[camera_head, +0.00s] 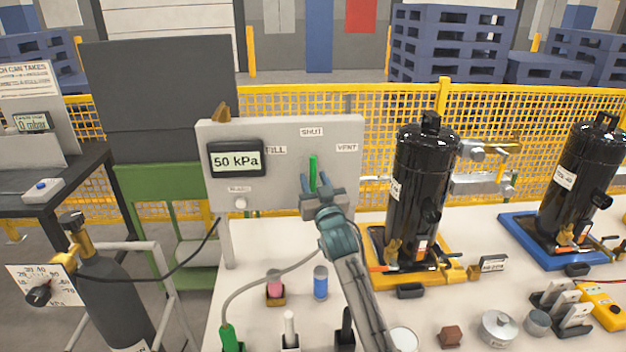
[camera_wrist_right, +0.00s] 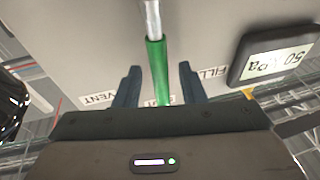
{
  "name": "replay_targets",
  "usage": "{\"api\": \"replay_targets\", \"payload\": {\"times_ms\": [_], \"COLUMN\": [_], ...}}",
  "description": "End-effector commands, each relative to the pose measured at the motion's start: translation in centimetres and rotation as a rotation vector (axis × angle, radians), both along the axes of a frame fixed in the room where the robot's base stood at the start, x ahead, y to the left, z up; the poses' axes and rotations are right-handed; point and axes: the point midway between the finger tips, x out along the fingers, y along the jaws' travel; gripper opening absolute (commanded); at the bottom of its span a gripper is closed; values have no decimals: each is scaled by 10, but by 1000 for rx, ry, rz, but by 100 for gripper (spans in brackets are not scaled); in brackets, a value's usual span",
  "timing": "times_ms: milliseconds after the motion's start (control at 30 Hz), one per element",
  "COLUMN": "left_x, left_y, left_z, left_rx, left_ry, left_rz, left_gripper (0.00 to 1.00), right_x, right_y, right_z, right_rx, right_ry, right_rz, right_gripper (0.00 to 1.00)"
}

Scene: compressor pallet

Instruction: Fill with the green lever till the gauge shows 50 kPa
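The gauge (camera_head: 236,160) on the grey panel (camera_head: 285,130) reads 50 kPa; it also shows upside down in the wrist view (camera_wrist_right: 275,62). The green lever (camera_head: 313,168) stands upright beneath the SHUT label, between FILL on its left and VENT on its right. My right gripper (camera_head: 315,184) is at the lever from below. In the wrist view its two fingers (camera_wrist_right: 160,72) stand on either side of the green lever (camera_wrist_right: 157,68), with a visible gap on each side, so it is open. My left gripper is not in view.
A black compressor (camera_head: 418,190) on a yellow tray stands right of the panel, and another (camera_head: 580,180) on a blue tray farther right. A dark gas cylinder (camera_head: 112,295) stands at the left. Small parts and a green-handled hose (camera_head: 231,338) are on the white table.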

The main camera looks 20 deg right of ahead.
Motion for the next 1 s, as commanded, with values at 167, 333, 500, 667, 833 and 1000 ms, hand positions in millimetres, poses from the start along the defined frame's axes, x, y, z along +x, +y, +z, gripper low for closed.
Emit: {"api": "replay_targets", "payload": {"times_ms": [167,333,500,667,833,1000], "left_x": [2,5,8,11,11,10], "left_y": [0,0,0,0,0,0], "left_z": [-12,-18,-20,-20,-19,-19], "left_rx": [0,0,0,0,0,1], "left_ry": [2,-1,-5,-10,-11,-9], "left_rz": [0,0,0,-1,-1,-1], "left_gripper": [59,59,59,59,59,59], "right_x": [-37,-68,-85,-90,-90,-90], "right_y": [3,6,7,8,8,8], "right_z": [-13,-20,-22,-22,-22,-22], "right_rx": [0,1,0,0,0,0], "right_ry": [0,1,0,1,1,0], "right_rz": [0,0,0,0,0,0], "right_gripper": [37,37,37,37,37,37]}}
